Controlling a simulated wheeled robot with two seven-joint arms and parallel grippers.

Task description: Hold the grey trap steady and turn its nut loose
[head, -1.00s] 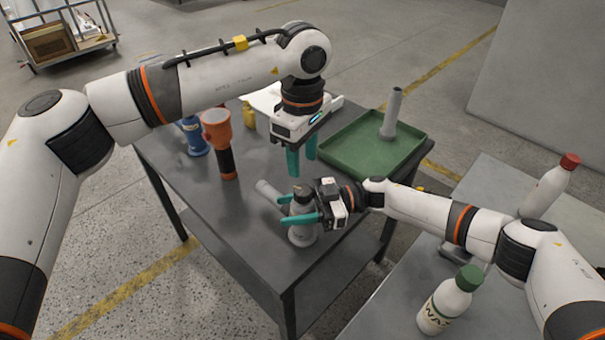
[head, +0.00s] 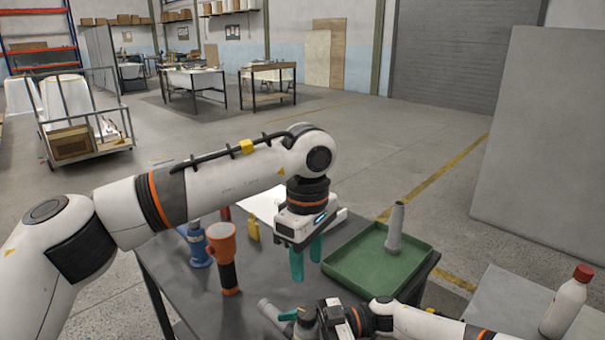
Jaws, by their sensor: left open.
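The grey trap (head: 306,322) stands on the dark table at the bottom edge of the head view, its lower part cut off. Its pale side pipe (head: 269,311) points to the upper left. My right gripper (head: 297,326) reaches in from the right at the trap. One teal finger shows against the trap; the other is out of frame, so its grip cannot be judged. My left gripper (head: 307,258) is open and empty, fingers pointing down, above the table and behind the trap. The trap's nut is not clearly distinguishable.
A green tray (head: 345,284) with an upright grey tube (head: 395,228) is at the right. An orange flashlight (head: 224,255), a blue item (head: 197,245) and a yellow bottle (head: 252,228) stand left. A red-capped white bottle (head: 567,302) stands on the right-hand surface.

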